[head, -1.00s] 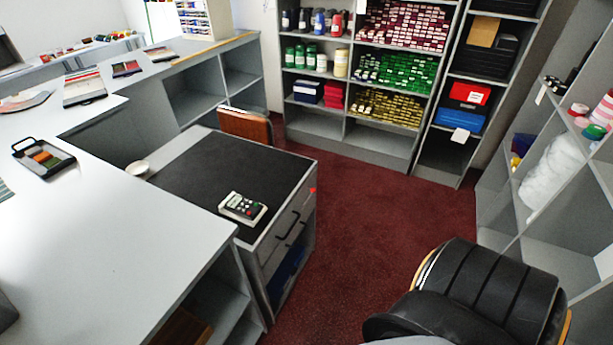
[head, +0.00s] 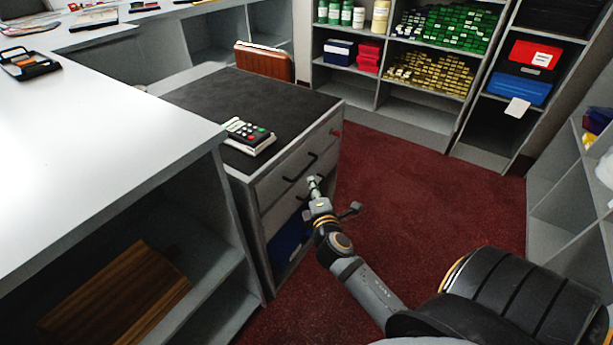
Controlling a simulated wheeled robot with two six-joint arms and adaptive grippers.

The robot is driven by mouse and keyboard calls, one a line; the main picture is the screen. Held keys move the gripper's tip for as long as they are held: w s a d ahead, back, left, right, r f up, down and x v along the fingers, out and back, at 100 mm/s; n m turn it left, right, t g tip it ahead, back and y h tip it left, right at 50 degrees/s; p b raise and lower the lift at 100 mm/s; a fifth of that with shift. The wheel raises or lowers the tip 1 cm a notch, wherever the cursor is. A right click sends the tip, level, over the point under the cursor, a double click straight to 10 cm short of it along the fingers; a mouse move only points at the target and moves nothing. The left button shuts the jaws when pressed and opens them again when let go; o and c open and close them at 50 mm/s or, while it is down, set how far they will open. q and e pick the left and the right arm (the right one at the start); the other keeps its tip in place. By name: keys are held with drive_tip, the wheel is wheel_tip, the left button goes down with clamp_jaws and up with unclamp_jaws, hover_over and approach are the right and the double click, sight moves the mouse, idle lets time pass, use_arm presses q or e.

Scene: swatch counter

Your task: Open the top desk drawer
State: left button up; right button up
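The desk (head: 215,105) has a dark top and a light grey drawer front facing right. The top drawer (head: 318,148) looks shut. It has a dark bar handle (head: 301,168) and a small red spot near its far upper corner. Another drawer front (head: 280,218) lies below it. My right gripper (head: 314,182) is in front of the drawer fronts, just below and right of the top handle in the picture. I cannot tell whether it touches the handle, or how far apart its fingers are. My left gripper is not in view.
A calculator on a pale pad (head: 249,137) lies at the desk's near edge. A white counter (head: 95,150) with a shelf and wooden box (head: 118,300) stands at left. An orange-brown chair back (head: 264,62) is behind the desk. Red carpet (head: 430,205) is clear to the right.

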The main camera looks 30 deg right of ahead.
sight(306, 168)
drive_tip(key=b+x, duration=0.1)
drive_tip(key=x, duration=0.9)
drive_tip(key=shift+w, duration=0.25)
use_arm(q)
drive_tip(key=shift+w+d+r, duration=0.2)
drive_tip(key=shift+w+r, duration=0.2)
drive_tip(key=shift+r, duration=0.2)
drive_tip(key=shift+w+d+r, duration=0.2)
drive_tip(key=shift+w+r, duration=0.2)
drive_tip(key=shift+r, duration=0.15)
use_arm(e)
clamp_jaws()
